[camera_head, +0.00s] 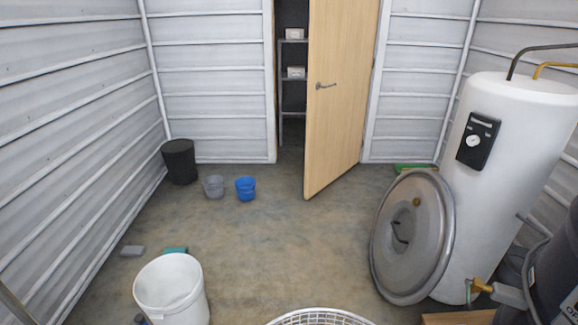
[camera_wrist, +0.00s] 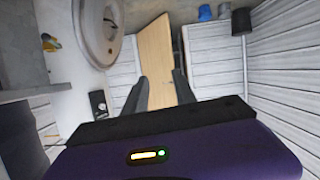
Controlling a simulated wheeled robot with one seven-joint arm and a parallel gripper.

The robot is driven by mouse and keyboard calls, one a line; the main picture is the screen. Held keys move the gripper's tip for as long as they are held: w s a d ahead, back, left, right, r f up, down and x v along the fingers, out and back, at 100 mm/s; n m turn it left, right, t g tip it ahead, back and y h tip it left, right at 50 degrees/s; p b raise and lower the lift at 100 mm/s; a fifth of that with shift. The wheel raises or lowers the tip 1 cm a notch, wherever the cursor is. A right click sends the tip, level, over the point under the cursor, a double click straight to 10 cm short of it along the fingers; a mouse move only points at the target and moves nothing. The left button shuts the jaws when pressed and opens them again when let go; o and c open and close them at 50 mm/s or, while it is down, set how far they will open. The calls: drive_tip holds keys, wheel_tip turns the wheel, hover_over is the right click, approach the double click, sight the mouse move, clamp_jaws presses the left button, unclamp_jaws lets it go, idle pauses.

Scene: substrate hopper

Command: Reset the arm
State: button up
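My gripper (camera_wrist: 161,76) shows in the wrist view as two dark fingers above a purple wrist housing. The fingers stand apart with a gap between them, and no object is held in the gap. The wrist picture is upside down, with the door (camera_wrist: 156,52) seen beyond the fingertips. My arm and gripper do not show in the head view.
A wooden door (camera_head: 338,100) stands ajar. A white tank (camera_head: 500,190) and a leaning round metal lid (camera_head: 410,240) are at right. A white bucket (camera_head: 170,290) is at lower left. Blue (camera_head: 245,188), grey (camera_head: 214,187) and black (camera_head: 180,162) buckets stand behind. The middle floor is clear.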

drive_tip(key=a+f+v, duration=0.1)
drive_tip(key=v, duration=3.2)
drive_tip(key=shift+s+m+t, duration=0.3)
drive_tip(key=shift+s+t, duration=0.1)
drive_tip(key=shift+s, duration=0.05)
drive_tip(key=shift+a, duration=0.1)
